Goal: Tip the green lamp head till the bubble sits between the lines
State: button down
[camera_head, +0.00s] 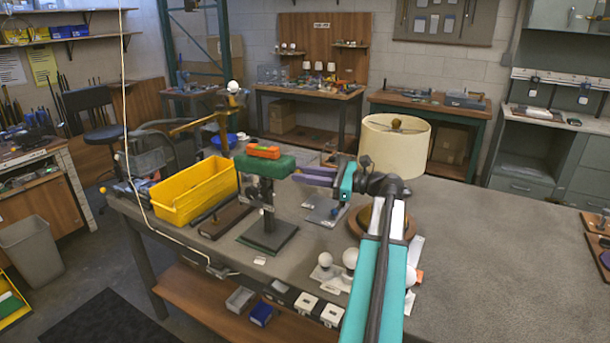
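The green lamp head (280,165) sits on a short post above a dark green square base (266,236) on the workbench. An orange spirit level (262,152) lies on top of the head. Its bubble and lines are too small to make out. The head looks close to level, but I cannot tell its exact tilt. My gripper (299,176) reaches in from the right with its purple fingers at the right end of the head. I cannot tell whether they touch or grip it, or how far apart they are.
A yellow bin (194,192) stands left of the lamp. A cream lampshade (394,147) on a round wooden base stands behind my arm. White bulbs (349,257) lie near the front edge.

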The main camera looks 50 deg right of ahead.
jog(key=shift+s+f+p, duration=0.1)
jog(key=shift+p, duration=0.3)
jog(key=shift+s+f, duration=0.1)
jog(key=shift+f, duration=0.3)
jog(key=c, duration=1.5)
grip_release()
jog(key=shift+c, duration=0.2)
jog(key=shift+d, duration=0.1)
jog(key=b+v, duration=0.2)
jog(key=v, duration=1.1)
jog(key=shift+s, duration=0.35)
